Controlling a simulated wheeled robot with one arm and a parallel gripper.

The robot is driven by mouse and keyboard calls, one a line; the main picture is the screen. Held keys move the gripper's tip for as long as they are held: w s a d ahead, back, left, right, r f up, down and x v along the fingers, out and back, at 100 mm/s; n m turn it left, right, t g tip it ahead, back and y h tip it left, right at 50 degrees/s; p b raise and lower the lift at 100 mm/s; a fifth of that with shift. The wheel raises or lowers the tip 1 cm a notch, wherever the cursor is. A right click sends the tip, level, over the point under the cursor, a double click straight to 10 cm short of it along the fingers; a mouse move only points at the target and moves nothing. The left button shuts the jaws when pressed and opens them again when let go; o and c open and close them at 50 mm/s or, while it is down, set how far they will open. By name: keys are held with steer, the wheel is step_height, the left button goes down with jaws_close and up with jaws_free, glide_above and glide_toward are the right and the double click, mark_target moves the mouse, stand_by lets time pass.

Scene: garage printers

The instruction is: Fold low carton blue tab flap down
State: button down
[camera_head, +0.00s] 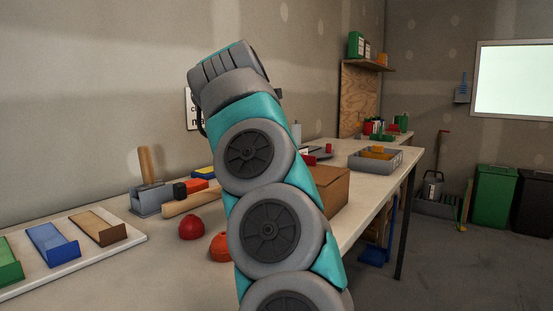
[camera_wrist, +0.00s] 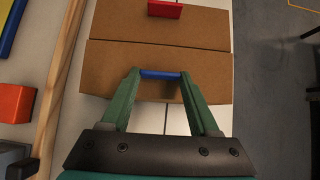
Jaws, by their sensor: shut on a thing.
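The low brown carton (camera_head: 330,188) stands on the bench in the head view, partly hidden behind my arm. In the wrist view two brown flaps lie side by side with a thin seam between them. The far flap (camera_wrist: 160,27) bears a red tab (camera_wrist: 165,9) at the top edge of the picture. The nearer flap (camera_wrist: 115,62) bears the blue tab (camera_wrist: 160,74). My gripper (camera_wrist: 160,76) has its green fingers shut on the blue tab, one at each end. I cannot tell the nearer flap's exact tilt. The head view does not show the fingers clearly.
A wooden handle (camera_wrist: 62,75) and an orange-red block (camera_wrist: 17,103) lie left of the carton. A red dome (camera_head: 191,228) and an orange object (camera_head: 219,246) sit on the bench near my arm. A grey tray (camera_head: 375,163) stands further back. The bench edge drops off at right.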

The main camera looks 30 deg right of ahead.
stand_by(0.4)
steer(key=shift+c, duration=0.6)
jaws_free()
steer(key=p+v, duration=0.2)
steer(key=v, duration=0.5)
steer(key=shift+s+a+r, duration=0.15)
steer(key=shift+a+r, duration=0.05)
steer(key=shift+r, duration=0.1)
